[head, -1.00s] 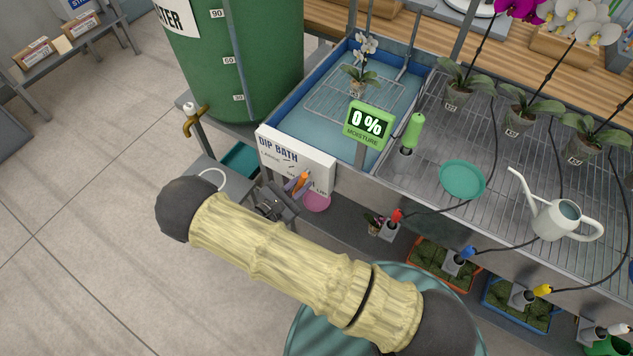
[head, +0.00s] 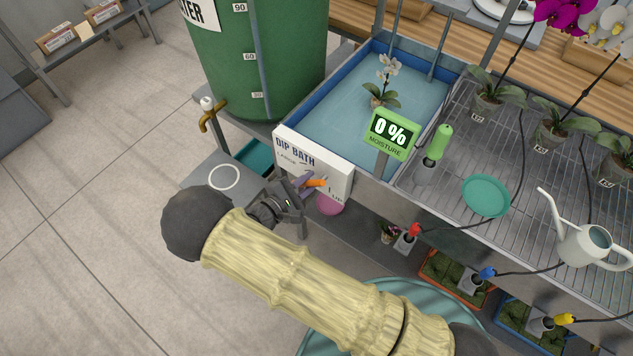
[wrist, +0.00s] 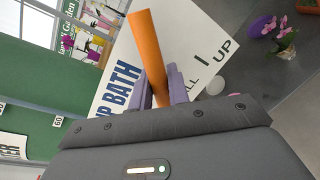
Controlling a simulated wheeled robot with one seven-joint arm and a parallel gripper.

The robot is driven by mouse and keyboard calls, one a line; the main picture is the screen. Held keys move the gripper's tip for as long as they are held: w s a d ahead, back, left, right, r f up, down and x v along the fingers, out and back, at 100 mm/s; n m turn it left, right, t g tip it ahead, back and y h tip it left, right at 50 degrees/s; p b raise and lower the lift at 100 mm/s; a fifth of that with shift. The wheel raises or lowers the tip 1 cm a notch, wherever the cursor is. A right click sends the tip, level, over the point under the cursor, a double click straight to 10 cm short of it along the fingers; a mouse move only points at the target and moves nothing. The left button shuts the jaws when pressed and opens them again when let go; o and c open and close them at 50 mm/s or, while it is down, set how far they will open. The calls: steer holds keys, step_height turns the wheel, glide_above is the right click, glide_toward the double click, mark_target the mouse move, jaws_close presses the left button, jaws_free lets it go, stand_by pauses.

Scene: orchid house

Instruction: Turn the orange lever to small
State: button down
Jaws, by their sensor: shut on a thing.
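The orange lever (head: 316,183) is on the front of the white dip bath panel (head: 342,180). In the head view it lies nearly level, its tip to the right. My gripper (head: 303,184) is shut on it. In the wrist view the orange lever (wrist: 149,50) stands between my purple fingers (wrist: 158,88). On the panel I read "DIP BATH", "LARGE" at left, and "UP" at right; in the wrist view "ALL" shows beside the fingers, its start hidden. The lever's pivot is hidden.
A white orchid (head: 382,82) stands in the blue dip bath (head: 335,110). The moisture sign (head: 390,133) reads 0 %. A green tank (head: 250,70) and brass tap (head: 212,118) are at left. A pink round thing (head: 330,204) is below the panel. Open floor lies left.

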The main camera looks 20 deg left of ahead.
steer(key=shift+a+r+m, duration=0.15)
steer(key=shift+a+m, duration=0.05)
steer(key=shift+m, duration=0.1)
steer(key=c, duration=1.4)
jaws_free()
steer(key=shift+o, duration=0.2)
steer(key=shift+s, duration=0.15)
steer(key=b+v, duration=0.2)
steer(key=v, duration=1.5)
steer(key=shift+b, duration=0.3)
